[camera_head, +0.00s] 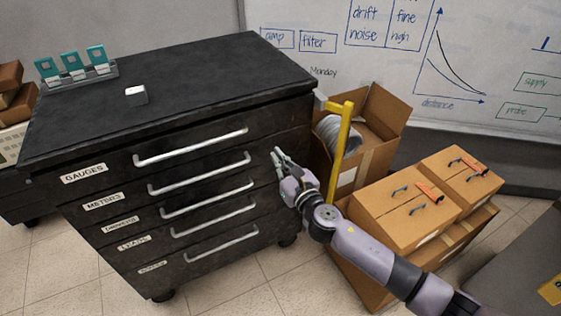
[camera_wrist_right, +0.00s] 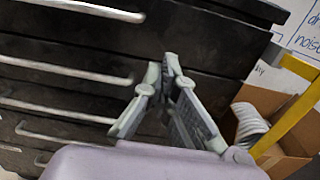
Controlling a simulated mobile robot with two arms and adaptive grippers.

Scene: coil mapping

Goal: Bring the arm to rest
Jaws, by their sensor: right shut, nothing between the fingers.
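My right gripper (camera_head: 278,153) is in front of the right end of the black drawer cabinet (camera_head: 215,80), near its upper drawers. Its fingers are together and empty. In the right wrist view the gripper (camera_wrist_right: 164,75) shows with the dark drawer fronts and pale handles behind it. My right arm (camera_head: 375,255) comes in from the lower right and passes in front of the cardboard boxes. Whether the fingers touch the cabinet I cannot tell. My left gripper is not in either view.
All visible drawers look closed. A small white block (camera_head: 136,95) and a rack of teal devices (camera_head: 75,72) stand on the cabinet top. A yellow post (camera_head: 341,150) stands close behind my gripper, beside an open box (camera_head: 385,120) holding a coil. Closed cardboard boxes (camera_head: 400,205) sit at the right.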

